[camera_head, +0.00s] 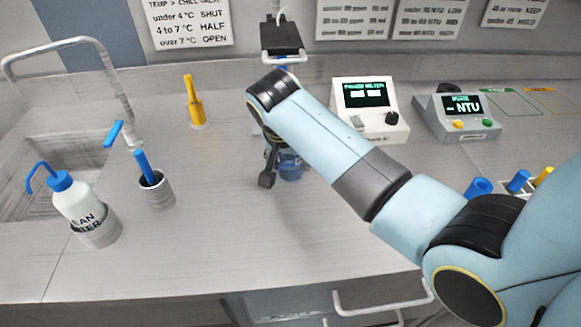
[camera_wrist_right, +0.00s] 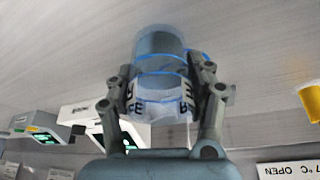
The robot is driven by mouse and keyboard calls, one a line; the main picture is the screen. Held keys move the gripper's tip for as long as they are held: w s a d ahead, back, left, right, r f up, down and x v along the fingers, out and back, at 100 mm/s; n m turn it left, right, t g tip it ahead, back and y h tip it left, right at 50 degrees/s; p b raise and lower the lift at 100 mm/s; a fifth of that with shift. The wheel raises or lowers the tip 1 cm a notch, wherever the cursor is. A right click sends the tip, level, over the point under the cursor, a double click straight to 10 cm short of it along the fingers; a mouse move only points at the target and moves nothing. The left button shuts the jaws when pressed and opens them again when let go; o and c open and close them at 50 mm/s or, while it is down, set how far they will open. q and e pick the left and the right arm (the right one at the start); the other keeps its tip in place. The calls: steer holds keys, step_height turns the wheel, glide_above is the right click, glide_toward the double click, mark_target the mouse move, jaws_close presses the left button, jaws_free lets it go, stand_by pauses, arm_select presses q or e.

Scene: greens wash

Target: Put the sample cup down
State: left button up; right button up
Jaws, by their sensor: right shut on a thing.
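The sample cup (camera_wrist_right: 162,68) is clear with blue bands and a white label with dark letters. In the right wrist view it sits between the two fingers of my right gripper (camera_wrist_right: 163,90), which is shut on it. In the head view the cup's blue lower part (camera_head: 290,170) shows beside a dark finger of the right gripper (camera_head: 278,165), over the middle of the counter. My forearm hides most of the cup there. I cannot tell whether its base touches the counter. My left gripper is not in view.
A white meter (camera_head: 369,122) and an NTU meter (camera_head: 456,118) stand right of the cup. A yellow tool (camera_head: 195,105), a grey holder with a blue handle (camera_head: 156,190), a wash bottle (camera_head: 78,203) and a sink (camera_head: 40,170) are left. The counter front is clear (camera_head: 240,240).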

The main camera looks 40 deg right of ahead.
stand_by(0.3)
steer(key=o, duration=1.2)
steer(key=shift+f, duration=0.1)
